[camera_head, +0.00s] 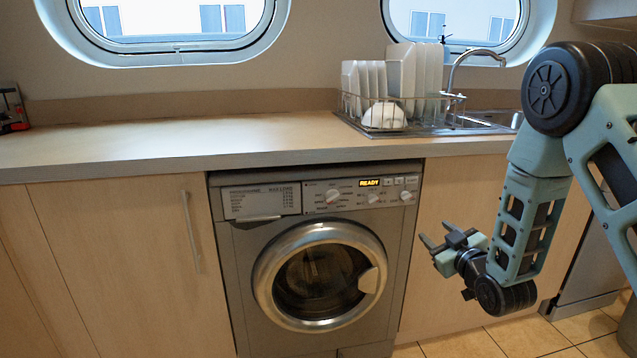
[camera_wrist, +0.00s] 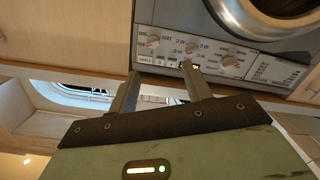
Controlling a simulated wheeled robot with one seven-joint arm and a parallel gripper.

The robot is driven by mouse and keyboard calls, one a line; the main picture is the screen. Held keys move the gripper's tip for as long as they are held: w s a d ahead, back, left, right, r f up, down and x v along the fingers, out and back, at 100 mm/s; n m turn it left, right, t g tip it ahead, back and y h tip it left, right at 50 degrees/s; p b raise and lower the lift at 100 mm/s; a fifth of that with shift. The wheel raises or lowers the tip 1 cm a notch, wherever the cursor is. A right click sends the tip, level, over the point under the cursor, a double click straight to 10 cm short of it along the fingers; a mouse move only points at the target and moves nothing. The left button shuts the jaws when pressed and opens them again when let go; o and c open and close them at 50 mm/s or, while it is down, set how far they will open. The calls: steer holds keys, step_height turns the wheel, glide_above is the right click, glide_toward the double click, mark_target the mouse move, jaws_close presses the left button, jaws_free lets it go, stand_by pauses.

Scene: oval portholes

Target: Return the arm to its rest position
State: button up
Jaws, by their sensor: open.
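My gripper (camera_head: 436,243) is at the end of my teal and black arm, which hangs bent on the right side of the head view. In the wrist view, my gripper (camera_wrist: 160,90) also shows open and empty, with the washing machine's control panel (camera_wrist: 200,52) beyond the fingertips. I cannot tell the exact gap between the gripper and the machine.
A wooden counter (camera_head: 200,138) runs above the machine and cabinets. A dish rack (camera_head: 365,125) with white plates (camera_head: 403,72) stands by the sink (camera_head: 485,118) and tap (camera_head: 468,62). A cabinet handle (camera_head: 191,232) is on the left. The tiled floor (camera_head: 520,335) shows at lower right.

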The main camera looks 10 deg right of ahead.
steer(key=s+a+r+g+y, duration=0.1)
steer(key=s+a+g, duration=0.45)
steer(key=a, duration=0.35)
steer(key=s+a+g+y, duration=0.1)
steer(key=s+a+g, duration=0.3)
steer(key=s+a, duration=0.4)
steer(key=s+a+r+n+g+h, duration=0.15)
steer(key=s+g, duration=0.25)
steer(key=s, duration=0.8)
steer(key=s+a+r+n+g+h, duration=0.15)
steer(key=s+g, duration=0.25)
steer(key=s, duration=0.9)
step_height(320, 180, up, 24)
steer(key=m+p, duration=0.1)
steer(key=p, duration=2.2)
steer(key=shift+w+f, duration=0.2)
